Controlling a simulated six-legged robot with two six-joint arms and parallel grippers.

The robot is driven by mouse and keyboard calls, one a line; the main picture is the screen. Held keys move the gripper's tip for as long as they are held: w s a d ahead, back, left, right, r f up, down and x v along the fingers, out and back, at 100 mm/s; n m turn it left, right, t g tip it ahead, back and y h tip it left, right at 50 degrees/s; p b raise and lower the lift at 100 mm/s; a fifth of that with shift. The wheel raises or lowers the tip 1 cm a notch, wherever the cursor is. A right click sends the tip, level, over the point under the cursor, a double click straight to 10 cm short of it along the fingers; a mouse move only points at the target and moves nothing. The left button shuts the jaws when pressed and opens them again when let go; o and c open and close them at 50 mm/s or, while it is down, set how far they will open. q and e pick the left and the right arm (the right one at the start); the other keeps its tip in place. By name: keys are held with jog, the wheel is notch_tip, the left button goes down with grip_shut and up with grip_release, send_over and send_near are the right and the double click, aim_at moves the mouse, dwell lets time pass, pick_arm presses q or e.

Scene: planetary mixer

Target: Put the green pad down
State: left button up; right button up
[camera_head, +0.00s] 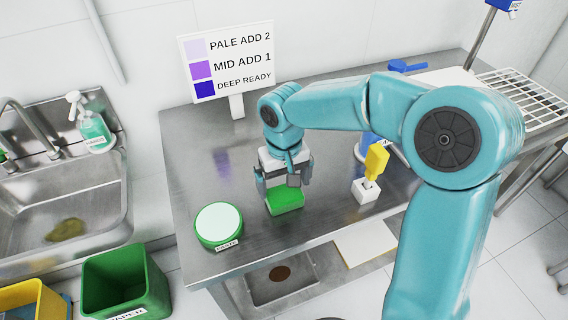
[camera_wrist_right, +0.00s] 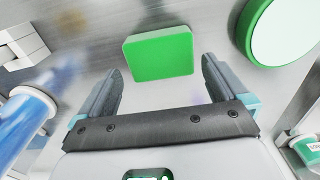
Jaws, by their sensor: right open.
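The green pad (camera_head: 286,202) is a rounded square block near the front of the steel table and appears to lie flat on it. My right gripper (camera_head: 285,180) is directly above and just behind the pad, pointing down. In the right wrist view, the pad (camera_wrist_right: 160,54) shows just beyond and between the two spread fingertips (camera_wrist_right: 162,80), with a gap on each side. The fingers are open and do not appear to touch the pad. My left gripper is out of view.
A round green-rimmed container (camera_head: 218,225) with a pale top stands left of the pad. A white holder (camera_head: 365,191) with a yellow-handled item (camera_head: 376,160) stands to the right. A colour sign (camera_head: 228,62) is at the back. Bare steel table (camera_head: 200,160) lies back left.

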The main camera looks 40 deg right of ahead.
aim_at(284, 193)
notch_tip(284, 193, up, 8)
jog(key=shift+s, duration=0.15)
dwell(0.6)
